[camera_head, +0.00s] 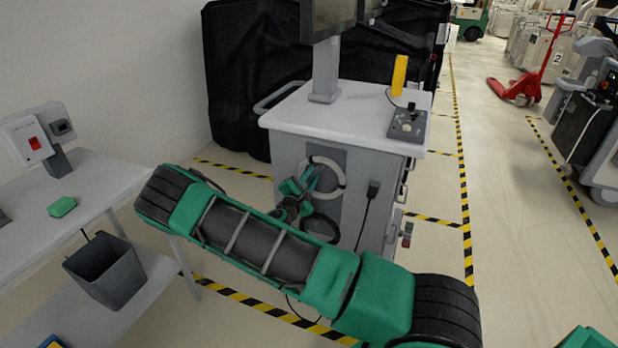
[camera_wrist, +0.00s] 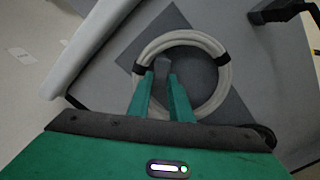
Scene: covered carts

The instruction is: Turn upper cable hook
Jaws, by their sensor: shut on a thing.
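The upper cable hook (camera_wrist: 161,72) is a dark grey piece in the middle of a coiled light grey cable (camera_wrist: 224,75). My gripper (camera_wrist: 165,82) has its two green fingers on either side of the hook and is shut on it. In the head view my gripper (camera_head: 311,178) reaches the side of the grey cart (camera_head: 290,158), inside the cable ring (camera_head: 341,177). The ring hangs around the hook on a darker square plate (camera_wrist: 245,110). The hook itself is mostly hidden by my fingers in the head view.
A monitor post, a yellow object (camera_head: 399,75) and a joystick box (camera_head: 408,122) stand on the cart top. A black plug with a cable (camera_head: 372,190) is right of the ring. A white table (camera_head: 95,185) stands at left. Black covered carts (camera_head: 250,70) are behind.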

